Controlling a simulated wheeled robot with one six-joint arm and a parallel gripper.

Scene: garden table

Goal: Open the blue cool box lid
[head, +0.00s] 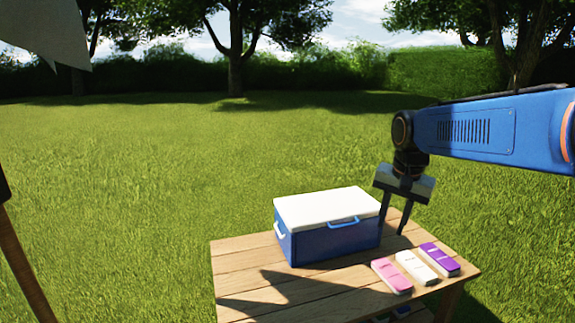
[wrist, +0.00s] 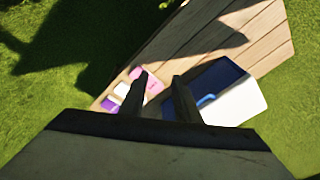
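The blue cool box (head: 320,244) stands on the wooden table, its white lid (head: 322,208) lying flat and shut on top. A light blue handle (head: 343,223) shows at the lid's front edge. In the wrist view the box's blue side (wrist: 219,84), white lid (wrist: 236,104) and handle (wrist: 207,99) lie right of centre, partly hidden by a finger. My gripper (head: 391,231) is to the right of the box, pointing down, its two fingers apart with nothing between them; they also show in the wrist view (wrist: 160,76).
Pink (head: 391,276), white (head: 417,267) and purple (head: 440,259) flat packs lie in a row at the right of the wooden table (head: 240,262). The table's left and front left are bare. Grass surrounds it. A pole (head: 24,265) stands at the far left.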

